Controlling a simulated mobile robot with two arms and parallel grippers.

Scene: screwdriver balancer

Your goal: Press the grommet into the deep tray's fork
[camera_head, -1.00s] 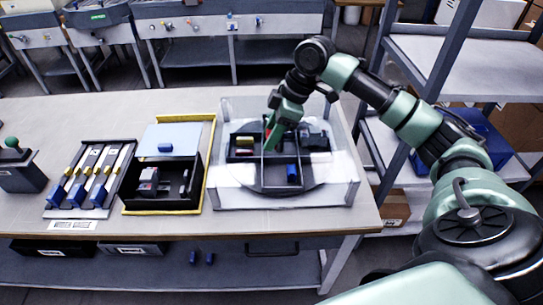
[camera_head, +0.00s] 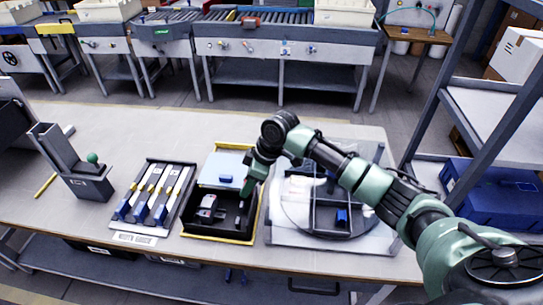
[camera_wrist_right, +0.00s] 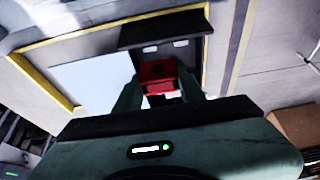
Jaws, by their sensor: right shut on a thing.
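My right gripper (camera_head: 246,192) is over the right side of the black deep tray (camera_head: 208,236). The grommet is hidden behind the fingers in the head view. Inside the tray are a grey and red part (camera_head: 208,206) and a small dark upright part (camera_head: 238,220) that may be the fork. I cannot tell whether the grommet touches anything. My left gripper is not in view.
A yellow frame (camera_head: 258,222) borders the tray, with a light blue panel (camera_head: 222,165) behind. A turntable (camera_head: 292,215) under a clear cover stands on the right, holding a blue block (camera_head: 342,217). A rack (camera_head: 150,225) with several blue-ended bars stands on the left.

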